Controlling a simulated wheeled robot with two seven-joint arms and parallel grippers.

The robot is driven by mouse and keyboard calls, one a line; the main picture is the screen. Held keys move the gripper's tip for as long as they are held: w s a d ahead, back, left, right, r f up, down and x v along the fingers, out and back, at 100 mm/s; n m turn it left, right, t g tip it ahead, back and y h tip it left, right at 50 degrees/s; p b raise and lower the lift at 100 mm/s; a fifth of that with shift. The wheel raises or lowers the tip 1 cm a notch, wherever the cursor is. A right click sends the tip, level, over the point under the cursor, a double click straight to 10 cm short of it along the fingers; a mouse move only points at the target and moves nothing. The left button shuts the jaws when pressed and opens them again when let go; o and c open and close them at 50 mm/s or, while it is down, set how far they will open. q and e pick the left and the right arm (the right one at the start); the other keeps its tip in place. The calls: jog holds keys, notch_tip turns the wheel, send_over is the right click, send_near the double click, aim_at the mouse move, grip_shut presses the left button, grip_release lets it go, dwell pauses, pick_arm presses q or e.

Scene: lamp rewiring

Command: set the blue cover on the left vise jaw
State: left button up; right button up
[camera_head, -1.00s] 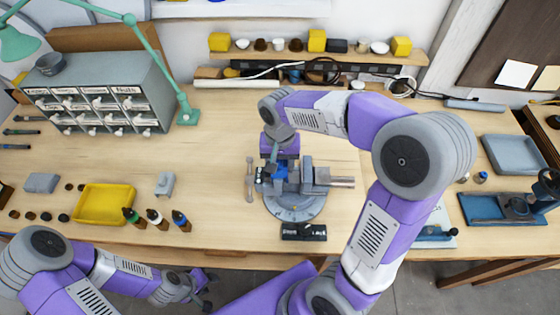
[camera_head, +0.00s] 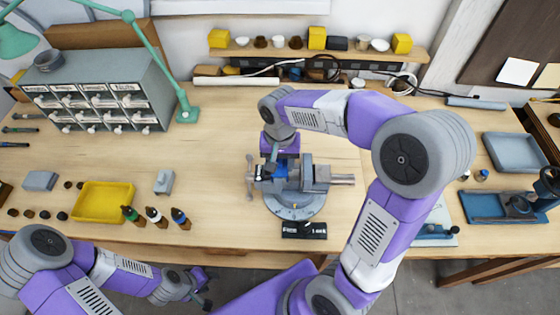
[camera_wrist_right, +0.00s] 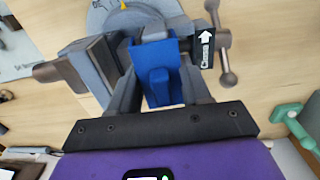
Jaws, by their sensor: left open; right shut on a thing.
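The grey vise (camera_head: 318,178) stands on a round base near the table's front middle. My right gripper (camera_head: 273,166) is over its left jaw, pointing down. It is shut on the blue cover (camera_head: 281,172), which also shows in the right wrist view (camera_wrist_right: 157,72) between the two fingers (camera_wrist_right: 162,92). The cover is at the left jaw, with the open gap beside it. The fingers partly hide the jaw, and I cannot tell whether the cover is fully seated. My left gripper (camera_head: 204,292) is open and empty in front of the table edge, away from the vise.
A vise handle bar (camera_head: 250,177) stands left of the vise, and a "Close" arrow label (camera_wrist_right: 205,50) is beside the cover. Small bottles (camera_head: 155,216) and a yellow tray (camera_head: 101,203) are to the left.

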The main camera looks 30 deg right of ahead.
jog(key=shift+f, duration=0.1)
jog(key=o, duration=1.3)
jog(key=shift+c, duration=0.2)
notch_tip(320, 180, up, 8)
jog(key=shift+f+p, duration=0.15)
jog(key=shift+p, duration=0.45)
notch_tip(320, 180, up, 9)
jog(key=p, duration=0.8)
